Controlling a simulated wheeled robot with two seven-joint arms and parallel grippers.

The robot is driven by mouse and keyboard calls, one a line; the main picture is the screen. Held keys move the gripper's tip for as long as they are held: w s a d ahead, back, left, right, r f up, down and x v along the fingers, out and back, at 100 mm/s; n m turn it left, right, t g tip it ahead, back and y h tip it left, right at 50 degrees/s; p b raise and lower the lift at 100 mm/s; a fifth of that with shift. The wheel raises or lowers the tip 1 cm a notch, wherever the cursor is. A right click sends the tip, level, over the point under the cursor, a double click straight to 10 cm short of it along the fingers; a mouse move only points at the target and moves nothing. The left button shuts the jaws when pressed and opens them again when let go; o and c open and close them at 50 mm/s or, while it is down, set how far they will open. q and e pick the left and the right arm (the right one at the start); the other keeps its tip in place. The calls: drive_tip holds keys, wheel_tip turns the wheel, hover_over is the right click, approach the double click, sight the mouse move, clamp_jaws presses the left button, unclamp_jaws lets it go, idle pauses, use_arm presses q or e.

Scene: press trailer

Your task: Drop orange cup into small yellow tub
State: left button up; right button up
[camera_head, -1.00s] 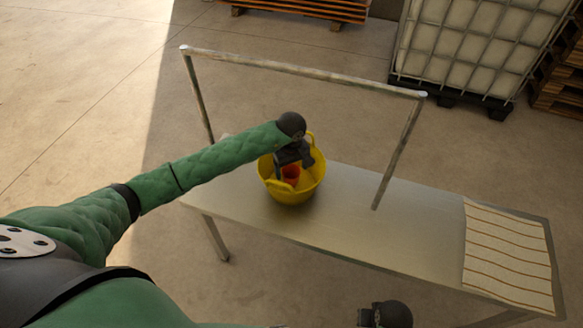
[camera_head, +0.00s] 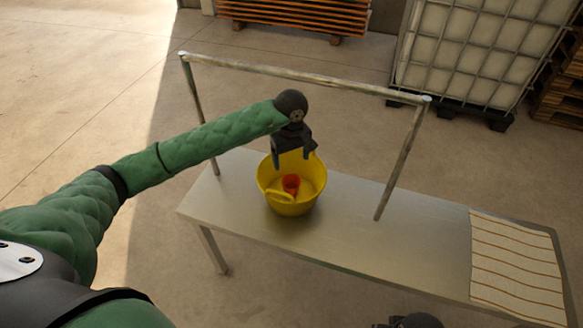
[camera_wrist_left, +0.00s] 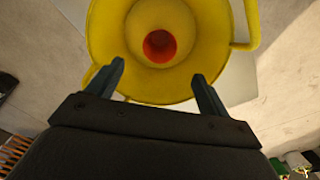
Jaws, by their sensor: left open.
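The small yellow tub (camera_head: 271,185) stands on the metal table, with loop handles on its rim. The orange-red cup (camera_head: 291,183) is inside the tub, near its bottom. In the left wrist view the cup (camera_wrist_left: 160,45) shows its open mouth to the camera, inside the yellow tub (camera_wrist_left: 108,30). My left gripper (camera_head: 292,162) is above the back of the tub. In the left wrist view its two fingers (camera_wrist_left: 158,80) are apart with nothing between them. My right gripper (camera_head: 385,325) shows only in small part at the bottom edge, and its jaws cannot be made out.
The metal table (camera_head: 350,225) has a raised metal bar frame (camera_head: 300,71) along its back. A striped cloth (camera_head: 517,265) lies at the right end. The table between tub and cloth is clear. A caged white tank (camera_head: 465,50) and pallets stand behind.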

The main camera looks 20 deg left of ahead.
use_arm(q)
drive_tip(key=s+d+r+n+h, duration=0.2)
drive_tip(key=s+d+h, duration=0.15)
drive_tip(key=d, duration=0.45)
drive_tip(key=s+d+r+n+h, duration=0.1)
drive_tip(key=s+d+r+h, duration=0.15)
drive_tip(key=d+h, duration=0.35)
drive_tip(key=s+d+r+n+h, duration=0.2)
drive_tip(key=s+d+h, duration=0.2)
drive_tip(key=d, duration=0.5)
wheel_tip(320, 180, up, 11)
drive_tip(key=n+t+h, duration=0.6)
drive_tip(key=n+t, duration=0.5)
drive_tip(key=n, duration=0.6)
drive_tip(key=w+a+f+n+t+y, duration=0.1)
drive_tip(key=a+f+n+t+y, duration=0.1)
drive_tip(key=a+n+t+y, duration=0.6)
drive_tip(key=w+a+f+n+t+y, duration=0.15)
drive_tip(key=n+y, duration=0.35)
drive_tip(key=n, duration=0.7)
drive_tip(key=s+a+f+n+g+y, duration=0.4)
drive_tip(key=a+f+n+g+y, duration=0.15)
drive_tip(key=a+f+n, duration=0.4)
drive_tip(key=s+f+n+g, duration=0.5)
drive_tip(key=s+f, duration=0.3)
drive_tip(key=s, duration=0.5)
drive_tip(key=s+f+n+g, duration=0.5)
drive_tip(key=s+f+g, duration=0.3)
drive_tip(key=s, duration=0.6)
drive_tip(key=shift+f, duration=0.45)
